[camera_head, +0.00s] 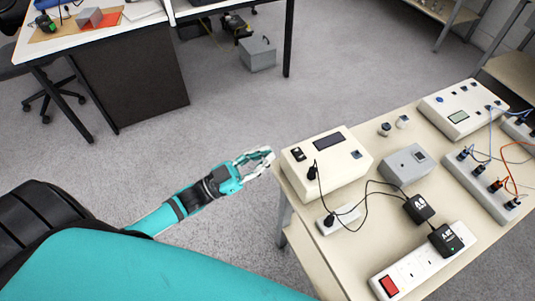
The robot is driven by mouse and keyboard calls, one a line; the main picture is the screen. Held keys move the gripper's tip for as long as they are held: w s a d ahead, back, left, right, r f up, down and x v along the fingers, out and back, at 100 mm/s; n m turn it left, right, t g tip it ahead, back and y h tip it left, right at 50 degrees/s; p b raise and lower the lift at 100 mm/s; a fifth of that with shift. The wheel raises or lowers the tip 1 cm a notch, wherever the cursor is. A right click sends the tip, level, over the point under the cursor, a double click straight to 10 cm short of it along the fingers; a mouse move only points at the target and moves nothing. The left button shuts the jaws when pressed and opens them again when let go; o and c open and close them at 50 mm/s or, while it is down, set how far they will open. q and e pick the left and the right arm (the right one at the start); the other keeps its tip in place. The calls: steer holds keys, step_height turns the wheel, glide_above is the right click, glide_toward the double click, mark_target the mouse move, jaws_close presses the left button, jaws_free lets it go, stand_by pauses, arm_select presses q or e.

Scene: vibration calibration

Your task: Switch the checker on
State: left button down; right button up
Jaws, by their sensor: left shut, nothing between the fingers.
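A cream box (337,172) with a dark display, a black rocker switch and a black plug stands at the left end of the table. A second cream box (463,117) with a greenish display and a blue button stands at the back right. I cannot tell for sure which one is the checker. My left gripper (266,155) is shut and empty, just left of the nearer cream box, off the table's left edge; any gap to the box is hard to judge. My right gripper is not in view.
A desk (120,30) stands at the back left; the floor between is clear.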

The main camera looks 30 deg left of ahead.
mark_target(289, 156)
arm_select(q)
steer(key=p+x, duration=0.1)
steer(key=x, duration=0.6)
steer(key=shift+w+d+r, duration=0.2)
steer(key=shift+r, duration=0.1)
step_height(289, 156, down, 3)
steer(key=shift+w+r, duration=0.1)
steer(key=shift+w, duration=0.05)
steer(key=shift+a+f, duration=0.2)
steer(key=shift+f, duration=0.55)
